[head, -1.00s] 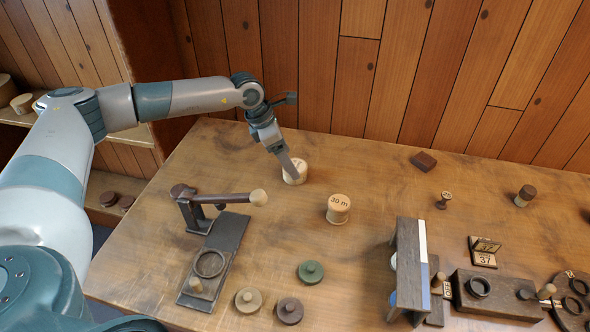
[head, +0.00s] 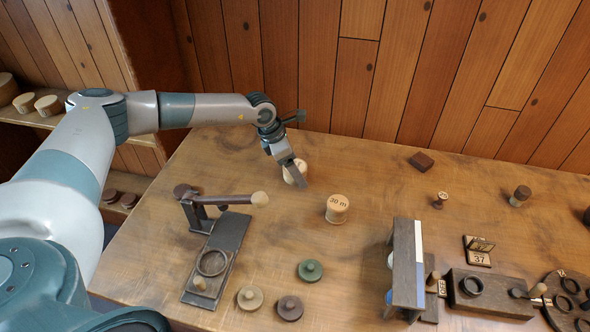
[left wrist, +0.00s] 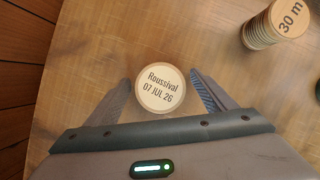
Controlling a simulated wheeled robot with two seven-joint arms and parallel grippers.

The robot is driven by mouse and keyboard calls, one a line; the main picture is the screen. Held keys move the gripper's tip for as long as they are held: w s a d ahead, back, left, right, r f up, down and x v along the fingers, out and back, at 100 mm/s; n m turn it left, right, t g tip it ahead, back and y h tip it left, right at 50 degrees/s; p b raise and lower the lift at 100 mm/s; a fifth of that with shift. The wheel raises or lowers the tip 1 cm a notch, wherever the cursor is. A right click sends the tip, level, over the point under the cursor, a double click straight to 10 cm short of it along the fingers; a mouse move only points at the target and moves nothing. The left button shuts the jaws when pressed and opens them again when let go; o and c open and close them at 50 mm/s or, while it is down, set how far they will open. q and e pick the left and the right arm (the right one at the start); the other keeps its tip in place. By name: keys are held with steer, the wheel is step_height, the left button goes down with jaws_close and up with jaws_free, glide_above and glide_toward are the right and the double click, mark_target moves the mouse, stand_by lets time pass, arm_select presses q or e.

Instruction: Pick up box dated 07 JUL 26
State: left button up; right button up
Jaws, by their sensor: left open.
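In the head view the box (head: 302,166) is partly hidden behind my left gripper (head: 297,181). In the left wrist view my left gripper (left wrist: 160,82) is open, with one finger on each side of the box and a small gap showing beside it. I cannot tell how high the fingertips are against the box. My right gripper is not in view.
A ribbed spool marked "30 m" (head: 337,209) stands to the right of the box. A lever press (head: 223,240) stands nearer the front. A green knobbed lid (head: 310,270) lies in front. A plank wall closes the back.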

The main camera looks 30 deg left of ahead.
mark_target(304, 169)
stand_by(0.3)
arm_select(q)
steer(key=c, duration=1.1)
steer(key=shift+c, duration=0.2)
steer(key=shift+r, duration=0.1)
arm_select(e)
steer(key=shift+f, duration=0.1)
